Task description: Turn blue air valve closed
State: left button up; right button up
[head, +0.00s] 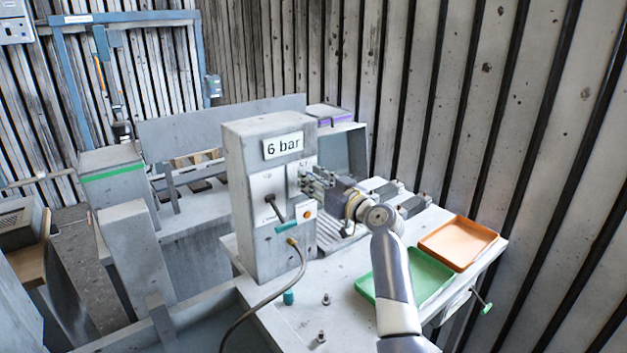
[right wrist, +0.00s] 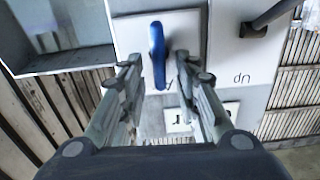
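The blue air valve (right wrist: 157,55) shows in the right wrist view as a slim lever on a pale plate, running up and down the picture. My right gripper (right wrist: 159,62) is open, with one finger on each side of the lever and a visible gap to both. In the head view my right gripper (head: 308,180) is at the front of the grey housing (head: 245,190), beside its right edge under the "6 bar" sign (head: 283,145). It hides the blue valve there. My left gripper is not in view.
A hose (head: 300,268) hangs from the housing front. A green tray (head: 430,282) and an orange tray (head: 458,242) lie on the bench at right.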

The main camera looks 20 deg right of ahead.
grip_shut()
jog(key=shift+m, duration=0.3)
jog(key=m+p, duration=0.1)
jog(key=m, duration=0.4)
jog(key=d+f+m+p, duration=0.1)
jog(key=m, duration=0.5)
jog(key=f+m, duration=0.1)
jog(key=m, duration=0.5)
jog(key=shift+w+d+p, duration=0.3)
jog(key=shift+d+p, duration=0.1)
jog(key=shift+f, duration=0.1)
jog(key=shift+o, duration=1.1)
grip_release()
